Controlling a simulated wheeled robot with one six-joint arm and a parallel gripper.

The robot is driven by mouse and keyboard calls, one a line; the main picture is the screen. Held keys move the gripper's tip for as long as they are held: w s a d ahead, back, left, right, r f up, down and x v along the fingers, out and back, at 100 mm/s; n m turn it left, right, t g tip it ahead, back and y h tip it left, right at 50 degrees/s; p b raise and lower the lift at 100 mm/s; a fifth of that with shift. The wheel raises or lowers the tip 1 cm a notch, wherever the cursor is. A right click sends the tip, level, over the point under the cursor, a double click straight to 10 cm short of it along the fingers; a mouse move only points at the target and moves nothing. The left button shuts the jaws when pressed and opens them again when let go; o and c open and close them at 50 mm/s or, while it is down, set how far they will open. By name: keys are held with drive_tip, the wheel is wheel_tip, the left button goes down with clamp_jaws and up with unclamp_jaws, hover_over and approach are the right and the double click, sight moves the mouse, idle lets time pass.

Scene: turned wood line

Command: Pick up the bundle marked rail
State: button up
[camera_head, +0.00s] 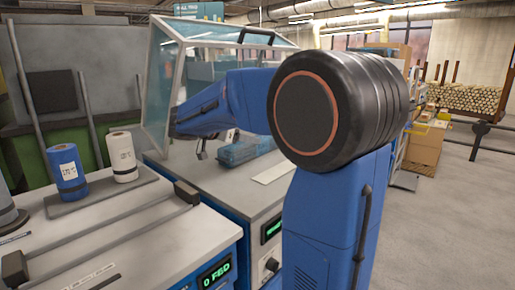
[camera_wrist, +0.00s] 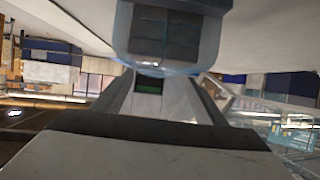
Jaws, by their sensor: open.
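I cannot pick out a bundle marked rail in either view; no label with that word is readable. In the head view my arm reaches left over the grey worktop (camera_head: 225,182), and the small part of my gripper (camera_head: 202,150) that shows hangs below the blue wrist, above the worktop. A blue see-through stack (camera_head: 245,150) lies on the worktop to the right of it, apart from it. In the wrist view my gripper (camera_wrist: 165,88) is open, with grey fingers to either side and nothing clearly held between them. A blue-rimmed piece with dark panels (camera_wrist: 168,32) shows beyond it.
A clear-walled hood (camera_head: 157,85) stands behind the worktop. A blue roll (camera_head: 67,172) and a white roll (camera_head: 123,157) stand on a tray at left. A bench with a green display (camera_head: 217,274) is in front. Cardboard boxes (camera_head: 425,145) and open floor are at right.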

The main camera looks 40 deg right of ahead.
sight(258, 146)
drive_tip(key=shift+s+x, duration=0.15)
drive_tip(key=shift+x, duration=1.7)
drive_tip(key=shift+s+x, duration=0.1)
drive_tip(key=shift+x, duration=1.8)
clamp_jaws()
